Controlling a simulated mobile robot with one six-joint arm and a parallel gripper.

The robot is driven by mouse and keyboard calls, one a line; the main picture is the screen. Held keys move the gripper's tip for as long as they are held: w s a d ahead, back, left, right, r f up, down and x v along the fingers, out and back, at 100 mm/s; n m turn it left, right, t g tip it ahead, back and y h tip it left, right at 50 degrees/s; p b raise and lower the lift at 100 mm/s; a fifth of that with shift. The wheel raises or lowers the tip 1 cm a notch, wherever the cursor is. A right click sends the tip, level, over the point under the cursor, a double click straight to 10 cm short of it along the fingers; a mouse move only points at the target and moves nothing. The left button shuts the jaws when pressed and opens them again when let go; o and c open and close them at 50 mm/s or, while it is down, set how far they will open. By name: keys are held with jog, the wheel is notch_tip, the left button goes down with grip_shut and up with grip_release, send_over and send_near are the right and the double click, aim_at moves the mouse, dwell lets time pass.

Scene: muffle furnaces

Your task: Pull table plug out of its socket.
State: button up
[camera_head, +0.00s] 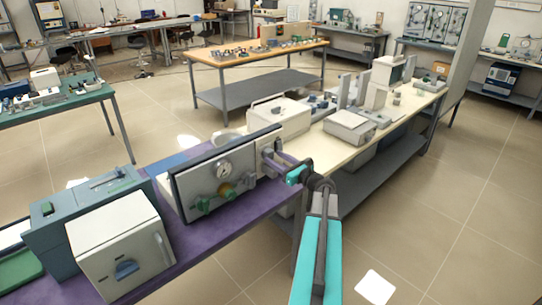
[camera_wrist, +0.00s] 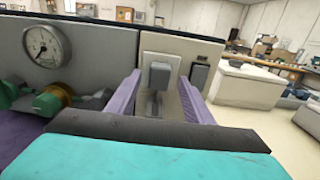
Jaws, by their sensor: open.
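The table plug (camera_wrist: 159,76) is a grey block on a light socket plate (camera_wrist: 175,63) in the wrist view, at the right end of an upright panel. It appears seated in the socket. My gripper (camera_wrist: 158,92) is open, with one purple finger on each side of the plug and a visible gap to each. In the head view my gripper (camera_head: 285,164) reaches the panel's right end, and the arm and fingers largely hide the plug there.
The panel (camera_head: 228,170) carries a gauge (camera_head: 222,169) and green valves on a purple bench (camera_head: 200,232). A white furnace (camera_head: 121,247) stands at left. A cream bench (camera_head: 330,150) with instruments lies behind. Floor at right is clear.

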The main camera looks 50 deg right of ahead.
aim_at(271, 155)
jog(key=shift+w+d+p, duration=0.1)
jog(key=shift+w+p, duration=0.25)
jog(key=shift+w, duration=1.15)
grip_shut()
